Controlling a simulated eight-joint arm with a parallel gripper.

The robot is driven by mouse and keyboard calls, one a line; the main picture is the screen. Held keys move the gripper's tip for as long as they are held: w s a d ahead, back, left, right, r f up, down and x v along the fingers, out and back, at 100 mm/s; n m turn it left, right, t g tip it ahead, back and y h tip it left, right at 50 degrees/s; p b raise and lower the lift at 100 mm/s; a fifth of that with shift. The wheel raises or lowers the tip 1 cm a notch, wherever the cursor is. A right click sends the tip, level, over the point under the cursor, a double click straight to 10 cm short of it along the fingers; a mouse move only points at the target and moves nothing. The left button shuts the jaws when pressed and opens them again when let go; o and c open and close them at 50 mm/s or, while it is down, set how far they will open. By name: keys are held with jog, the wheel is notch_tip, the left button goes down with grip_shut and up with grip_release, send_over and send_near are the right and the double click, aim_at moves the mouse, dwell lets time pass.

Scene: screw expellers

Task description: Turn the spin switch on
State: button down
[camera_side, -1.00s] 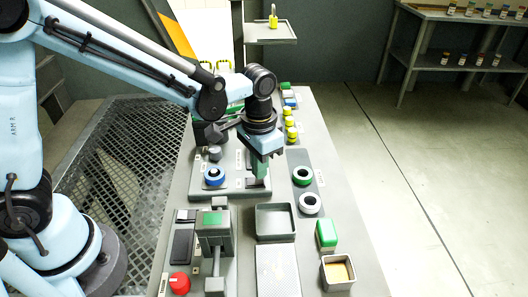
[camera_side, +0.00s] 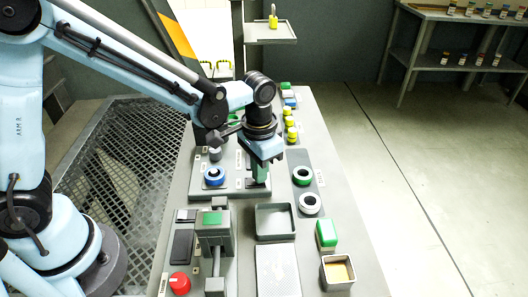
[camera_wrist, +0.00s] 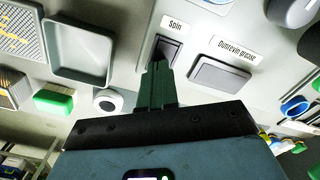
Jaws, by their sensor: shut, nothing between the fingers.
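The spin switch (camera_wrist: 172,46) is a dark rocker in a pale frame, under a label reading "Spin" (camera_wrist: 175,23) in the wrist view. My gripper (camera_wrist: 158,68) has its green fingers together with nothing between them. In the wrist view the fingertips overlap the lower left part of the switch and hide some of it. I cannot tell whether they touch it. In the side view my gripper (camera_side: 261,180) points down at the raised grey panel (camera_side: 232,189), and the switch is mostly hidden there. The switch's on or off position cannot be read.
A grey button (camera_wrist: 222,73) with its own label sits right of the switch in the wrist view. On the panel, a blue ringed knob (camera_side: 214,176) stands left of my gripper.

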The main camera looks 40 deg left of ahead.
jog(key=shift+f, duration=0.15)
jog(key=shift+r, duration=3.55)
jog(key=s+a+r+n+t, duration=0.3)
jog(key=s+a+t, duration=0.4)
jog(key=a, duration=0.3)
jog(key=shift+s+a+r, duration=0.3)
jog(key=shift+s+r, duration=0.15)
jog(key=shift+r, duration=0.05)
